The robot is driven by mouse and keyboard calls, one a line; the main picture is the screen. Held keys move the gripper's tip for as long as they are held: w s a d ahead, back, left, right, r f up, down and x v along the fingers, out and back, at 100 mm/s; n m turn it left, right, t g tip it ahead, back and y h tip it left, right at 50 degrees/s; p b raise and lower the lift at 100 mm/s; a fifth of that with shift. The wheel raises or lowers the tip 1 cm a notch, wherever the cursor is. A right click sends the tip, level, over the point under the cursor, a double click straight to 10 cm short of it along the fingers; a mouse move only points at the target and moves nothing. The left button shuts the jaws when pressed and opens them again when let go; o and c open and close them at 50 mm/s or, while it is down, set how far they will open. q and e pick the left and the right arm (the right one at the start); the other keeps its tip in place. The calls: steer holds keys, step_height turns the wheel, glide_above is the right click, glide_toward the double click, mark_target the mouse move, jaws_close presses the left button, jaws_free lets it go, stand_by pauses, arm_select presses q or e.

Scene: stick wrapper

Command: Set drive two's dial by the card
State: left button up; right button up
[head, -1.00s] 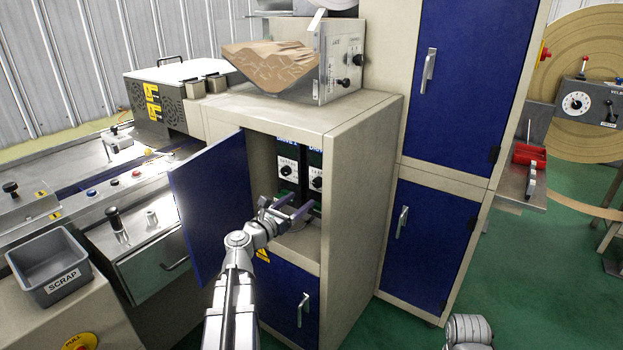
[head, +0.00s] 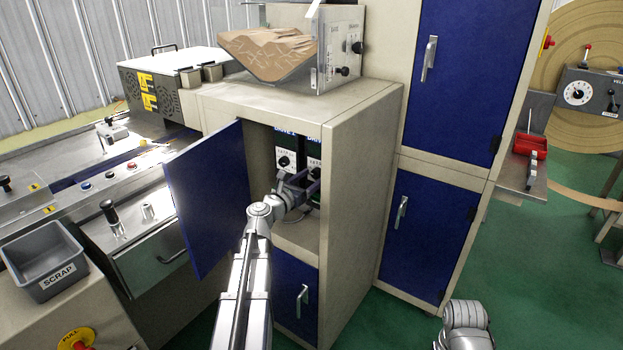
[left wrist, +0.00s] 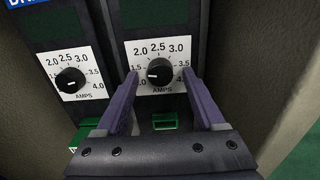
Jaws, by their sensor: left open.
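Inside the open cabinet two drives stand side by side, each with a black dial on a white AMPS scale. The left dial (left wrist: 70,80) also shows in the head view (head: 285,161). The right dial (left wrist: 159,71) has its white mark toward the left, low side of the scale. No readable card shows. My right gripper is out of view.
The blue cabinet door (head: 208,198) stands open to the left of my left arm. The cabinet's right side wall (head: 350,190) is close to the gripper. Green terminal blocks (left wrist: 164,121) sit below the dials. A grey scrap bin (head: 45,262) is at the lower left.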

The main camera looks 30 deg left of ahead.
arm_select(q)
steer(key=shift+w, duration=0.1)
steer(key=shift+c, duration=0.4)
jaws_close()
